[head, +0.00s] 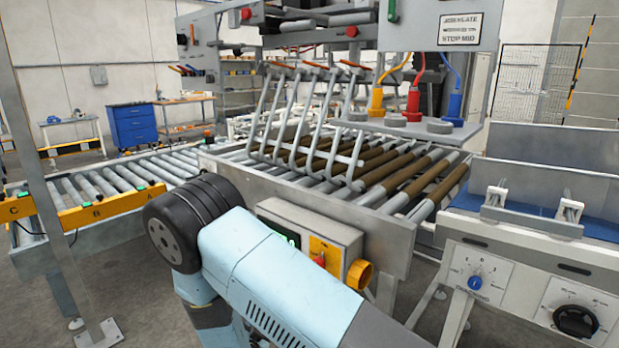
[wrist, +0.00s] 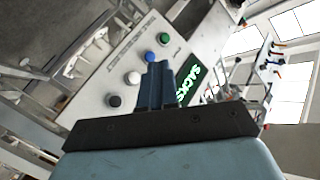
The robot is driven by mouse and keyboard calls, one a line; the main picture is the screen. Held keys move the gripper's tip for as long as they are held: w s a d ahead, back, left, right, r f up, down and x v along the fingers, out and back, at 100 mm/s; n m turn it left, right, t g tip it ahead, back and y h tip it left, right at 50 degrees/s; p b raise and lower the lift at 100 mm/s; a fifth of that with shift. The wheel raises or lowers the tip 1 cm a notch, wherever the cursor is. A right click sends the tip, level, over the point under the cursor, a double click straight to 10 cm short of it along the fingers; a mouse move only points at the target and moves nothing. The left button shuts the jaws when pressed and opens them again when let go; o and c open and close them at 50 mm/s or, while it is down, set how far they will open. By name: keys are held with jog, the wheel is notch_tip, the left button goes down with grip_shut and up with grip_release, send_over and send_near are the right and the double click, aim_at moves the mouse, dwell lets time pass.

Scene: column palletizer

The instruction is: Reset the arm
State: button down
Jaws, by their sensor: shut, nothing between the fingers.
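My gripper (wrist: 160,88) shows in the wrist view with its two dark blue fingers together and nothing between them. I cannot tell whether the fingertips touch the panel. In the head view my light blue arm reaches across the lower middle, and my gripper cannot be made out there.
A control box (head: 325,232) with a red switch and yellow knob stands close behind my arm. A roller conveyor (head: 100,185) with a yellow rail is at left. Forked roller machinery (head: 310,130) fills the centre. A grey machine with dials (head: 520,285) is at right. A post stands at left.

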jog(key=w+d+r+g, duration=0.2)
jog(key=w+r, duration=0.2)
jog(key=r, duration=0.3)
jog(key=w+d+r+g, duration=0.2)
jog(key=w+d+r, duration=0.1)
jog(key=r, duration=0.5)
jog(key=s+d+r+n+g+y, duration=0.1)
jog(key=d+r, duration=0.4)
jog(key=r, duration=0.3)
jog(key=s+d+r+n+g+y, duration=0.1)
jog(key=d+r+g, duration=0.1)
jog(key=d+r, duration=0.5)
jog(key=s+d+r+n+g, duration=0.2)
jog(key=s+d+r+n, duration=0.1)
jog(key=s+d+r, duration=0.9)
jog(key=s+d+r+g+h, duration=0.1)
jog(key=s+d, duration=0.4)
jog(key=s, duration=0.3)
jog(key=s+d+r+n+h, duration=0.1)
jog(key=s+d+h, duration=0.1)
jog(key=s+d, duration=0.4)
jog(key=s, duration=0.3)
jog(key=shift+g, duration=0.4)
